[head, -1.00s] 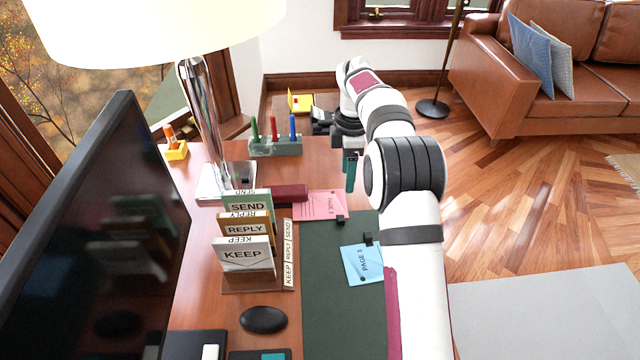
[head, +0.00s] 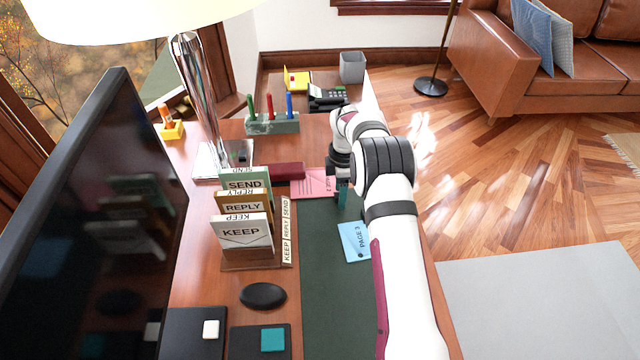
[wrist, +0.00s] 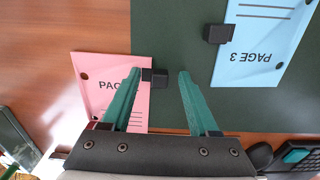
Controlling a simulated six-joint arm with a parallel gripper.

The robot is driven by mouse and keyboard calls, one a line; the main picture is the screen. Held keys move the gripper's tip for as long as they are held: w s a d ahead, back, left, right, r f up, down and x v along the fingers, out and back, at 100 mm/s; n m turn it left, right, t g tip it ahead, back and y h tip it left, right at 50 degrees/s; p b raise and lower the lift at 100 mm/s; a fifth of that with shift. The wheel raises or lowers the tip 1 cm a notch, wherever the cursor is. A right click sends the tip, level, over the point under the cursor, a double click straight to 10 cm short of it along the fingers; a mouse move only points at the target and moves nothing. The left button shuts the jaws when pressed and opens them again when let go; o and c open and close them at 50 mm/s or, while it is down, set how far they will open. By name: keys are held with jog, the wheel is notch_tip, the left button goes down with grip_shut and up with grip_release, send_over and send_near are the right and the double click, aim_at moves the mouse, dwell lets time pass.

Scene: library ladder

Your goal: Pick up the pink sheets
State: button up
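The pink sheets (head: 308,186) lie flat on the desk, partly over the dark green mat (head: 325,285), with a black clip at their right edge. In the wrist view the pink sheets (wrist: 100,72) are at the left and the clip (wrist: 158,77) points between my fingertips. My gripper (wrist: 160,74) is open, with two teal fingers spread. The left finger overlaps the sheets' right side in that view, and the right finger is over the mat. In the head view my gripper (head: 341,192) is at the sheets' right edge. I cannot tell its exact height.
Blue sheets (head: 354,241) marked PAGE 3, with their own black clip (wrist: 217,33), lie on the mat nearby. A letter sorter (head: 243,232), a dark red box (head: 287,171) and a pen holder (head: 272,124) stand around the pink sheets. A monitor (head: 90,220) is at the left.

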grip_shut()
jog(key=shift+r, duration=0.25)
jog(key=d, duration=0.2)
jog(key=d+r, duration=0.1)
jog(key=d, duration=0.1)
jog(key=shift+w+d+r, duration=0.1)
jog(key=shift+r, duration=0.05)
notch_tip(320, 180, up, 13)
jog(key=d, duration=0.6)
jog(key=shift+d+r, duration=0.2)
jog(key=shift+d, duration=0.2)
